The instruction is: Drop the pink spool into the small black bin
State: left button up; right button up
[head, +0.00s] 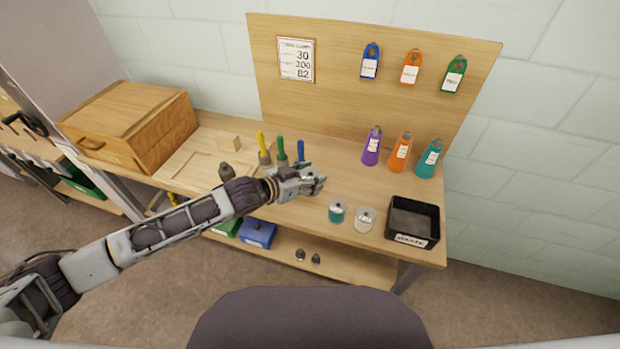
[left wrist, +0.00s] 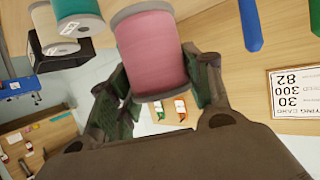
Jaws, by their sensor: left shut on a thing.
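The pink spool (left wrist: 152,50) is between the two fingers of my left gripper (left wrist: 157,85) in the left wrist view. In the head view my left gripper (head: 312,182) is above the workbench, and the spool cannot be made out there. The gripper is shut on the spool. The small black bin (head: 426,230) stands on the bench's front right corner, to the right of the gripper and apart from it. It carries a white label on its front. My right gripper does not show.
A teal spool (head: 337,212) and a white spool (head: 364,220) stand between my left gripper and the bin. Purple, orange and teal cones (head: 430,160) stand behind. Yellow, green and blue upright pieces (head: 301,152) are near the gripper. A wooden box (head: 140,125) is at the left.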

aim_at(406, 221)
jog(key=z, duration=1.1)
